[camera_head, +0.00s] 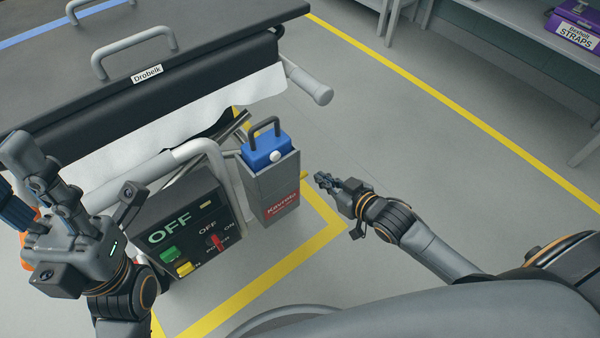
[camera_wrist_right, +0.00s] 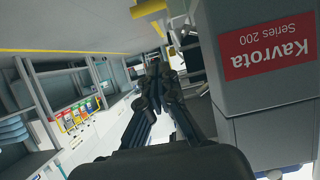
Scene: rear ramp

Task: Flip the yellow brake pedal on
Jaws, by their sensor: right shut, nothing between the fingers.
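A control panel (camera_head: 190,235) marked OFF has green, yellow and red controls. The Drobelk cart (camera_head: 150,75) stands above, with grey tube handles. Yellow lines mark the floor. Open floor lies to the right; a shelf with a purple box (camera_head: 575,25) is at top right.

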